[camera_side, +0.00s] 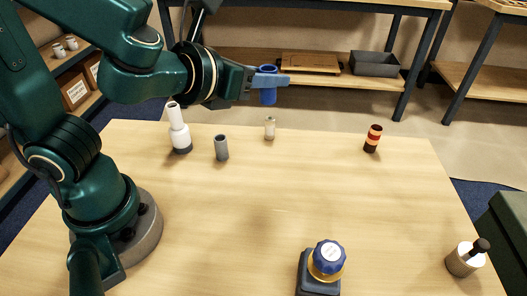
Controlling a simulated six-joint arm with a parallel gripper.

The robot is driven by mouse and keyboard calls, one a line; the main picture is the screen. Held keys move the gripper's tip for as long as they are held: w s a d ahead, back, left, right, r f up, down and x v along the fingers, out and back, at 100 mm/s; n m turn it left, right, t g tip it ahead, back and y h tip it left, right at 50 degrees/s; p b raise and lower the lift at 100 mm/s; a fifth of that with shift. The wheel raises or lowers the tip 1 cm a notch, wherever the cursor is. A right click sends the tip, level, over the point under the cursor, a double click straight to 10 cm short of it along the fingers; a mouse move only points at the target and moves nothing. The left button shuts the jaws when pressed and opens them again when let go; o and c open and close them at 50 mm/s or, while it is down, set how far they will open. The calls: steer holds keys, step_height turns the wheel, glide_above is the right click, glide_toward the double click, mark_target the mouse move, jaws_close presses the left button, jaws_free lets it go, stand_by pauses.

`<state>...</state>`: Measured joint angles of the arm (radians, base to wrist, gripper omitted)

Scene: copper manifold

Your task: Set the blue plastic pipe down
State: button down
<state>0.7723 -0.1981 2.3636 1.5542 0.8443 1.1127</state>
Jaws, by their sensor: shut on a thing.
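The blue plastic pipe (268,96) is a short upright tube. My gripper (268,80) is shut on it and holds it in the air, high over the far part of the wooden table. The gripper's blue-grey fingers cover part of the pipe near its top. The pipe's lower end hangs free and touches nothing.
On the wooden table (230,220) stand a white bottle (180,133), a grey pipe (221,148), a small pale vial (270,128), a banded cylinder (373,139), a blue-capped fixture (327,262) and a silver pot with a black handle (465,259). The table's middle is clear.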

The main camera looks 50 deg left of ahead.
steer(key=shift+w+a+f+n+g+y, duration=0.15)
steer(key=shift+w+a+f+n+y, duration=0.45)
steer(key=shift+f, duration=2.45)
steer(key=shift+w+a+f+n+g+y, duration=0.2)
steer(key=shift+w+f, duration=0.7)
steer(key=shift+f, duration=2.1)
steer(key=shift+w+a+f+n+g+y, duration=0.1)
steer(key=shift+w+a+f+n+y, duration=0.5)
steer(key=shift+f, duration=2.45)
steer(key=shift+w+d+f, duration=0.1)
steer(key=shift+w+d, duration=0.05)
steer(key=shift+d, duration=0.15)
steer(key=c, duration=0.6)
jaws_free()
